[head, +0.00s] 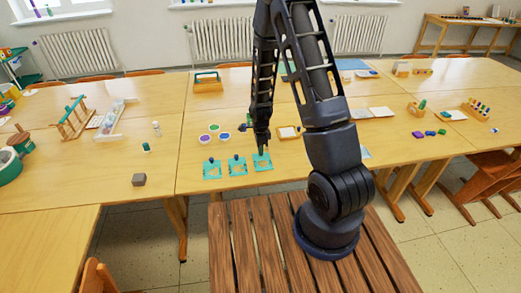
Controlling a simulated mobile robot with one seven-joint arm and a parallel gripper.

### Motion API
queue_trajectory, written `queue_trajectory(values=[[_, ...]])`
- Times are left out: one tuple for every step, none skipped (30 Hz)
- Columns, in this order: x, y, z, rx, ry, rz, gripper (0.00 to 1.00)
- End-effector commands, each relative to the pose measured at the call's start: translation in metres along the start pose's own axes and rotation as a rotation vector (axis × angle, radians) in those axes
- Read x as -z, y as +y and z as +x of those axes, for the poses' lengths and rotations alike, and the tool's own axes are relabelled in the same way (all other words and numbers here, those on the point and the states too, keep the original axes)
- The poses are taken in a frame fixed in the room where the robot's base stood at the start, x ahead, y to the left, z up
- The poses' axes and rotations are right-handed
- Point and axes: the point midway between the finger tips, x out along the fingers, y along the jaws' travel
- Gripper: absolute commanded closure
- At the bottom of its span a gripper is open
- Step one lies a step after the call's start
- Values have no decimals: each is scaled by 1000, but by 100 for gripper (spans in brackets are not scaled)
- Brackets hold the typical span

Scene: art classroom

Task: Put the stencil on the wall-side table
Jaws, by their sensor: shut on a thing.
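Three teal stencils lie in a row near the front edge of the middle table. The right stencil (263,164) is under my gripper (262,151), which points down and is shut on it. The fingertips are small and partly hidden by my arm. The other two, the left stencil (212,171) and the middle stencil (237,168), lie flat just to the left. A narrow wooden table (480,22) stands against the wall at the far right, probably the wall-side table.
Paint cups (214,127) stand behind the stencils. A wooden carrier (208,82) stands farther back. Chairs (490,175) crowd the right side. Radiators (176,44) line the wall.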

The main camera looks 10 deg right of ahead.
Motion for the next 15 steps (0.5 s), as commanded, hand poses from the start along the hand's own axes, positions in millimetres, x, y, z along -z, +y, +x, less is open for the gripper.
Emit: queue_trajectory(values=[[0,0,1,1,0,0,100],[0,0,1,1,0,0,100],[0,0,1,1,0,0,100],[0,0,1,1,0,0,100],[0,0,1,1,0,0,100],[0,0,1,1,0,0,100],[0,0,1,1,0,0,100],[0,0,1,1,0,0,100],[0,0,2,0,0,0,100],[0,0,3,0,0,0,100],[0,0,3,0,0,0,100],[0,0,3,1,0,0,76],[0,0,3,1,0,0,70],[0,0,3,1,0,0,64],[0,0,3,1,0,0,60]])
